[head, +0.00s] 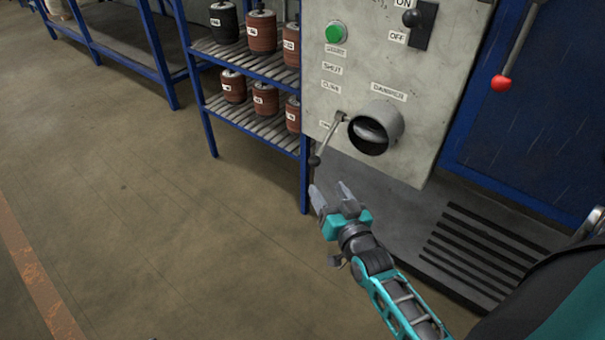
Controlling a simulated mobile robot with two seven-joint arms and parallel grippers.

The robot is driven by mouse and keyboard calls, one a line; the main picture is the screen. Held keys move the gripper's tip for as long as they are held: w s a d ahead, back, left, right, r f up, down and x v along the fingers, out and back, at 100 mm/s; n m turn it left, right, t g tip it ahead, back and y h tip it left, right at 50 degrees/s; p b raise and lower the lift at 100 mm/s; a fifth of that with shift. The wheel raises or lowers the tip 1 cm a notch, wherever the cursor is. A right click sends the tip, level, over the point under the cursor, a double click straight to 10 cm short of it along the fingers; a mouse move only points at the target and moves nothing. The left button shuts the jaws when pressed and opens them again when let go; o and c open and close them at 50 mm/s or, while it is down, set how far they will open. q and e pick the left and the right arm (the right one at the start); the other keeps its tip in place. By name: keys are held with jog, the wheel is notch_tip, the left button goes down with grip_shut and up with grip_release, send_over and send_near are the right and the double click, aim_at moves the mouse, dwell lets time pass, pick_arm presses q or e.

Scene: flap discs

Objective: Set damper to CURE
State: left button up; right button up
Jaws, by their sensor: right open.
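The damper is a grey round pipe stub (376,127) on the pale control panel, under a label reading DAMPER. Its lever (328,137) slants down and left from beside the stub and ends in a dark knob (315,161). Small labels stand in a column left of the stub; one seems to read SHUT, one below it (331,87) is too blurred to read surely, and the lowest (328,125) is partly behind the lever. My right gripper (330,190) is open and empty, just below the knob and apart from it in the picture. My left gripper is out of view.
A blue rack (300,180) with several brown and black disc stacks stands left of the panel. A green button (334,33) and an ON/OFF switch (422,25) sit higher on the panel. A red-knobbed handle (501,83) hangs at right. The floor at left is clear.

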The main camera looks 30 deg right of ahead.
aim_at(317, 166)
jog(key=shift+m+h, duration=0.4)
jog(key=b+x, duration=0.1)
jog(key=x, duration=0.3)
jog(key=b+x, duration=0.2)
jog(key=x, duration=0.2)
jog(key=b+x, duration=0.1)
jog(key=x, duration=0.3)
jog(key=shift+w+d+f, duration=0.25)
jog(key=shift+w+d, duration=0.05)
jog(key=shift+d, duration=0.1)
jog(key=shift+w+d+b, duration=0.1)
jog(key=shift+w+b, duration=0.2)
jog(key=shift+w, duration=0.3)
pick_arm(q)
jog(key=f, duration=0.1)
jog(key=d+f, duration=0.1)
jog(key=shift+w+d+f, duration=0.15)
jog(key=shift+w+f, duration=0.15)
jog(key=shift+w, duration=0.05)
pick_arm(e)
jog(key=shift+r, duration=0.1)
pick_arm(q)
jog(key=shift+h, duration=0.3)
pick_arm(e)
grip_shut()
